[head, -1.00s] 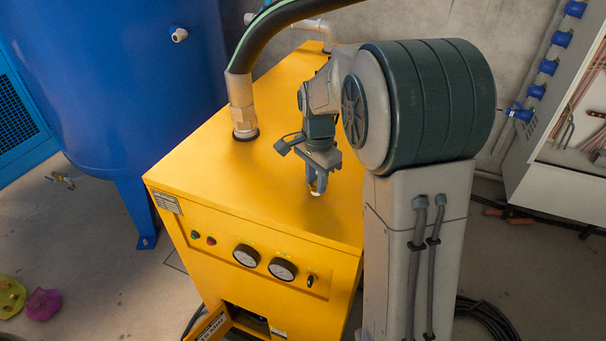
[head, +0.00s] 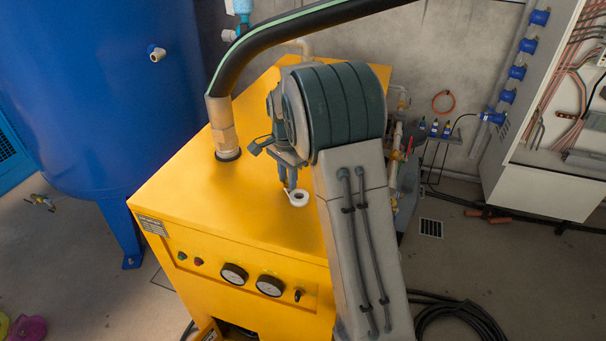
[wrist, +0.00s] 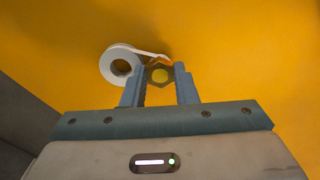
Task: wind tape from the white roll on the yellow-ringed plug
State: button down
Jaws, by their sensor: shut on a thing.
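A short strip of white tape runs from the roll to the top of the plug. In the head view my gripper (head: 290,187) points down above the yellow cabinet top, with the white roll (head: 299,204) at its fingertips. The plug is too small to make out there.
The yellow cabinet (head: 220,205) has a clear top around my gripper. A thick black hose (head: 270,38) rises from a fitting (head: 222,130) on its left side and arches over. A blue tank (head: 100,90) stands left, an open wiring cabinet (head: 550,165) right.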

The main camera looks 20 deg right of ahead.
jog(key=s, duration=0.1)
jog(key=s+a+b, duration=0.1)
jog(key=s, duration=0.1)
jog(key=s+a+b, duration=0.1)
jog(key=s, duration=0.1)
jog(key=shift+s+a+f, duration=0.1)
jog(key=shift+a, duration=0.15)
jog(key=s+d+b, duration=0.1)
jog(key=s+d, duration=0.2)
jog(key=d, duration=0.2)
jog(key=shift+s+d, duration=0.1)
jog(key=shift+d, duration=0.3)
jog(key=w+d, duration=0.1)
jog(key=w+d+p, duration=0.1)
jog(key=w+d, duration=0.1)
jog(key=shift+r, duration=0.2)
notch_tip(320, 180, up, 4)
jog(key=p, duration=0.3)
jog(key=shift+r+p, duration=0.1)
jog(key=shift+p, duration=0.2)
jog(key=shift+r+p, duration=0.55)
jog(key=shift+r, duration=0.3)
